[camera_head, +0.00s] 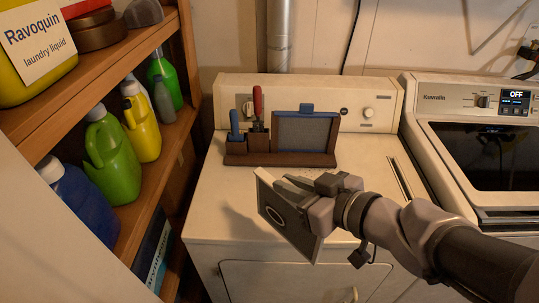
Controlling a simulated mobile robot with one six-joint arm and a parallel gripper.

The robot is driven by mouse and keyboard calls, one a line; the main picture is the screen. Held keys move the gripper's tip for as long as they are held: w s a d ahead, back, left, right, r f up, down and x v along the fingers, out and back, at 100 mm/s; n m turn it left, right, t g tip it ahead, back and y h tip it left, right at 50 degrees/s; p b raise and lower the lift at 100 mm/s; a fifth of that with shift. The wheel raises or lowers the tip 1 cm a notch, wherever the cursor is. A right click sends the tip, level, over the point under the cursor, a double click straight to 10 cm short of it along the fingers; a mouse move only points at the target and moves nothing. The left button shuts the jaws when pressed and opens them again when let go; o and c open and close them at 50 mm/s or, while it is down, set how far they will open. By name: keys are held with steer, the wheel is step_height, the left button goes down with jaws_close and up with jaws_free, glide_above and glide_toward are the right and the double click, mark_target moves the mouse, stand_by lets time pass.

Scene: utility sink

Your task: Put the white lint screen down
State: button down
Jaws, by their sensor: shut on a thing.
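The white lint screen (290,226) is a flat framed panel with a dark face and a ring mark. It is tilted, and it hangs in front of and above the near part of the white machine's top. My gripper (298,187) is shut on its upper right edge. The fingertips are partly hidden by the screen and the wrist. A shadow lies on the machine top to the left of the screen, and the screen seems apart from the surface.
A brown holder (282,160) stands at the back of the white machine (215,205), with a blue-topped screen (304,133) and red and blue-handled tools. A shelf (95,85) with several bottles is on the left. A second machine (485,140) stands right. The machine top's left front is clear.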

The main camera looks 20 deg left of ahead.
steer(key=a+p, duration=0.1)
steer(key=p, duration=0.3)
steer(key=w+a+p, duration=0.1)
steer(key=p, duration=0.3)
steer(key=shift+w+a+r, duration=0.1)
steer(key=shift+w+r, duration=0.1)
steer(key=shift+r, duration=0.2)
steer(key=w+a+f+b, duration=0.4)
steer(key=w+a+f, duration=0.3)
steer(key=w, duration=0.3)
steer(key=shift+w+a+f+b, duration=0.15)
steer(key=shift+w+a+b, duration=0.15)
steer(key=shift+w+b, duration=0.1)
steer(key=c, duration=1.5)
jaws_free()
steer(key=shift+o, duration=0.2)
steer(key=shift+r, duration=0.2)
